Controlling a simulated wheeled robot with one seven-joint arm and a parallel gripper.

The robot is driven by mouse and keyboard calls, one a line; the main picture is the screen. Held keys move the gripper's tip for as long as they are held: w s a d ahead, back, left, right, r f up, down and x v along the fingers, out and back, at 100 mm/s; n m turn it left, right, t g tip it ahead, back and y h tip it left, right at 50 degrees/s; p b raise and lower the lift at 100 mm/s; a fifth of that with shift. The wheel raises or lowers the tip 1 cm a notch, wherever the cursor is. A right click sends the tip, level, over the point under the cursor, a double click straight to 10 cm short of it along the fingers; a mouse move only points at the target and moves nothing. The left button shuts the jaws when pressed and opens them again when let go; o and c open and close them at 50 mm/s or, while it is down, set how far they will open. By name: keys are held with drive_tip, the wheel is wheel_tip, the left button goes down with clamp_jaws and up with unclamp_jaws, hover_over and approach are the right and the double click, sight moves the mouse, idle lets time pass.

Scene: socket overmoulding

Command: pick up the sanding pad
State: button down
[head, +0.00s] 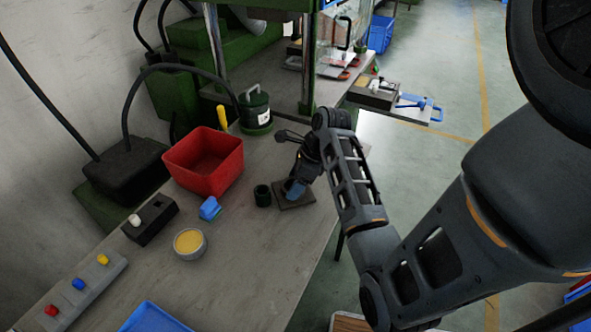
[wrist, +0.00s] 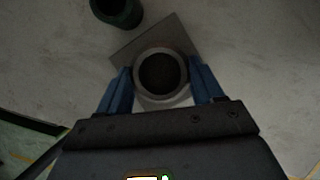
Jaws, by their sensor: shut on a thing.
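The sanding pad, as far as I can tell, is the flat dark square piece (head: 305,203) on the bench. In the wrist view the grey square (wrist: 184,42) lies under a round grey piece with a dark centre (wrist: 161,73). I cannot tell whether the round piece is fixed to the square. My gripper (head: 295,188) points down over the square. In the wrist view its blue fingers (wrist: 160,88) stand on both sides of the round piece and are shut on it. The square looks to be at bench level; any gap beneath it cannot be made out.
A dark green cup (head: 262,195) stands just left of the square. A blue block (head: 209,208), a bowl of yellow stuff (head: 189,243) and a red bin (head: 204,160) are further left. A green canister (head: 255,108) stands behind. The bench's right edge is close.

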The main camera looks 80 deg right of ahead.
idle(0.3)
drive_tip(key=shift+c, duration=0.8)
unclamp_jaws()
drive_tip(key=shift+f, duration=0.15)
